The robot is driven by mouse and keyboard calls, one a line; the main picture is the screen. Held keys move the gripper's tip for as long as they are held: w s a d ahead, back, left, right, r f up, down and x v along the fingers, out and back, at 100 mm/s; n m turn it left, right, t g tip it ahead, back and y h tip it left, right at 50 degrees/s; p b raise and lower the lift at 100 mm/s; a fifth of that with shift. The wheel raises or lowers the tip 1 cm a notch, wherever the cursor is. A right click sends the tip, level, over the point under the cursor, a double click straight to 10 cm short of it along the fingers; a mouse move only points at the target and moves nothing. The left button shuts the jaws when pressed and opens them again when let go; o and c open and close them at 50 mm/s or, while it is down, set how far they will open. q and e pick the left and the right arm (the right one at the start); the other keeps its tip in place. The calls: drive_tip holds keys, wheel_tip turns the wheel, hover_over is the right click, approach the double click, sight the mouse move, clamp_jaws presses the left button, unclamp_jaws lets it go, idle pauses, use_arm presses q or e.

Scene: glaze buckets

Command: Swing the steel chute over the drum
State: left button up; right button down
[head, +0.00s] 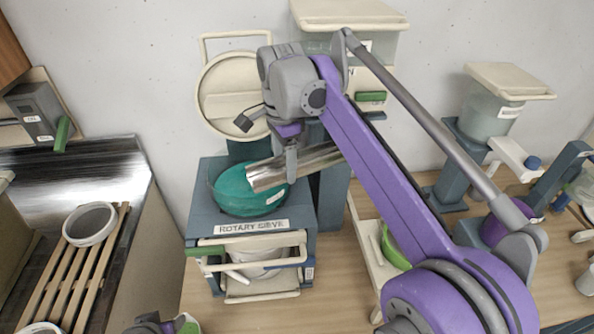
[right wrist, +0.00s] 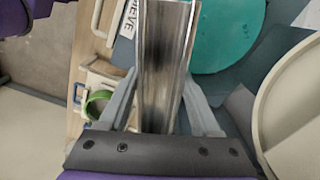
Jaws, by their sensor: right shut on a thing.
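The steel chute (head: 322,158) is a shiny open trough. In the head view its free left end overlaps the right part of the teal round drum (head: 232,192) on the rotary sieve. My right gripper (head: 291,165) is shut on the chute. In the right wrist view the chute (right wrist: 163,60) runs up between the fingers (right wrist: 163,108), and the teal drum (right wrist: 222,32) shows to its right. My left gripper (head: 152,325) shows only in part at the bottom edge; its fingers cannot be made out.
The sieve's cream round lid (head: 232,96) stands raised behind the drum. A cream-lidded hopper (head: 350,18) is behind the chute. A green bowl (head: 392,250) sits right of the sieve. A slatted rack (head: 75,272) with a white ring lies in the sink at left.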

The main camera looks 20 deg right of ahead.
drive_tip(key=w+m, duration=0.4)
drive_tip(key=w, duration=0.1)
drive_tip(key=shift+w, duration=0.35)
drive_tip(key=shift+r, duration=0.1)
drive_tip(key=shift+c, duration=1.5)
unclamp_jaws()
drive_tip(key=shift+o, duration=1.1)
drive_tip(key=shift+w, duration=0.1)
wheel_tip(320, 180, up, 7)
drive_tip(key=shift+r, duration=0.2)
